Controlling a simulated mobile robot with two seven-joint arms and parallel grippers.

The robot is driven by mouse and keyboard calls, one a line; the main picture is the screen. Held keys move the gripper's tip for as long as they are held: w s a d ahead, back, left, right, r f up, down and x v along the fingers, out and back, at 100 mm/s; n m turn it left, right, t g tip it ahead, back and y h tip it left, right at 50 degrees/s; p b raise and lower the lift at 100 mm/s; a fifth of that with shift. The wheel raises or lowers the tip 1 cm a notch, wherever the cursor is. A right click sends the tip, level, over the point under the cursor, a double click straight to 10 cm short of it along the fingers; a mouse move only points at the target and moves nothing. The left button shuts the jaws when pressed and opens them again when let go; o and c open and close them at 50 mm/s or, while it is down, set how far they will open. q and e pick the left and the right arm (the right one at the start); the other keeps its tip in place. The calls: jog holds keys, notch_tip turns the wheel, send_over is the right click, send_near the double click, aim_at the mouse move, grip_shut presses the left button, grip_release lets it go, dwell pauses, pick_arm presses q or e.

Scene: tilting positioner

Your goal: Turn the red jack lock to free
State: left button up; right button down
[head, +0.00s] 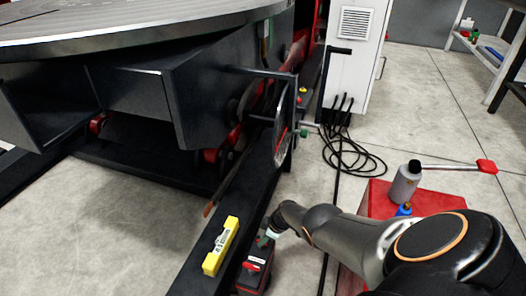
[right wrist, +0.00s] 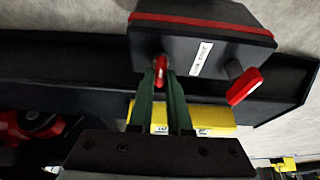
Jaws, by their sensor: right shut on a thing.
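A dark box with a red edge band (right wrist: 205,25) carries a white label, too small to read surely. My right gripper (right wrist: 162,72) is shut on a small red lever (right wrist: 160,68), whose red end shows between the green fingertips. A second, larger red-ended lever (right wrist: 243,87) sticks out of the box to the right of the label, clear of the fingers. In the head view the box (head: 254,274) stands beside the dark beam, with my right gripper (head: 266,240) at it; the grip is partly hidden there. My left gripper is not in view.
A yellow spirit level (head: 221,246) lies on the dark beam close by. The big tilting table (head: 130,25) and a handwheel (head: 281,128) stand beyond. A grey bottle (head: 405,183) stands on a red surface to the right. Cables (head: 350,155) lie on the floor.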

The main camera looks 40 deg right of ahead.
jog(key=shift+s+d, duration=0.15)
jog(key=shift+d, duration=0.05)
dwell(0.3)
jog(key=c, duration=1.2)
grip_release()
jog(key=o, duration=0.3)
jog(key=shift+a, duration=0.1)
jog(key=shift+o, duration=0.2)
jog(key=shift+a, duration=0.1)
pick_arm(q)
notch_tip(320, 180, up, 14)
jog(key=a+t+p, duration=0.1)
jog(key=p, duration=1.2)
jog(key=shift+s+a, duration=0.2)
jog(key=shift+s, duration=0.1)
pick_arm(e)
jog(key=v, duration=1.2)
jog(key=shift+r, duration=0.25)
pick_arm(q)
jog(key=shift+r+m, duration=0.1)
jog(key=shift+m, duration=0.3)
pick_arm(e)
jog(key=shift+d, duration=0.25)
